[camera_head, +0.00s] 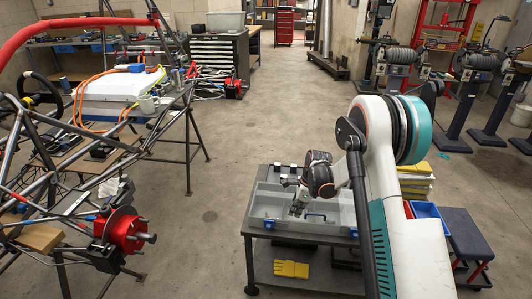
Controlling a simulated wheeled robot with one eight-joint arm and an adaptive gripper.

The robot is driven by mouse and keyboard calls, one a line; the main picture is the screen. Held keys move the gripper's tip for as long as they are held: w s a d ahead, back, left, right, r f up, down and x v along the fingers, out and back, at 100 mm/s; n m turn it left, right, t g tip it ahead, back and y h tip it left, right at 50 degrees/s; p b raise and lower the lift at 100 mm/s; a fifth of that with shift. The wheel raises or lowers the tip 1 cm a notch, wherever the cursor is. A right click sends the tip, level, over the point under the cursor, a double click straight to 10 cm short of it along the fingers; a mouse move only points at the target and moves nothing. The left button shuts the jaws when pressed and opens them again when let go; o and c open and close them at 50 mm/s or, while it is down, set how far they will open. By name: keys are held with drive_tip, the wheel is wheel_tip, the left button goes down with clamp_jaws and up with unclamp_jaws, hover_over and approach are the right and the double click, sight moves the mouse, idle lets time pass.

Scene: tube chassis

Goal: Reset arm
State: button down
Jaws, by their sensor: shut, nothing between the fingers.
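My arm rises from the bottom right, bends at a large white joint with a teal cover, and reaches down to the left. My gripper (300,208) is at its end, small and partly hidden by my wrist. It is shut and empty, above the open grey toolbox (264,205) on a dark cart (262,262). I cannot tell whether it touches the toolbox. My upper arm hides the right part of the toolbox and cart.
A tube chassis (160,134) with a red hub (124,229) stands at the left. Yellow gloves (291,269) lie on the cart's lower shelf. Bins and a stool (458,237) stand right of my arm. The middle floor (262,105) is clear; machines line the right wall.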

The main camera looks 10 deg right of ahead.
drive_tip(key=s+a+r+n+t, duration=0.1)
drive_tip(key=s+r+n, duration=0.3)
drive_tip(key=r, duration=0.5)
drive_tip(key=s+a+r+n+t+h, duration=0.1)
drive_tip(key=s+r+n, duration=0.2)
drive_tip(key=s+r, duration=0.35)
drive_tip(key=s+r+n+t, duration=0.1)
drive_tip(key=s+r+n, duration=0.25)
drive_tip(key=r, duration=0.75)
drive_tip(key=s+a+r+n+t+h, duration=0.1)
drive_tip(key=s+r+n+t, duration=0.2)
drive_tip(key=s+n, duration=0.8)
drive_tip(key=shift+s+r+h, duration=0.3)
drive_tip(key=shift+s+r, duration=0.05)
drive_tip(key=shift+s, duration=4.9)
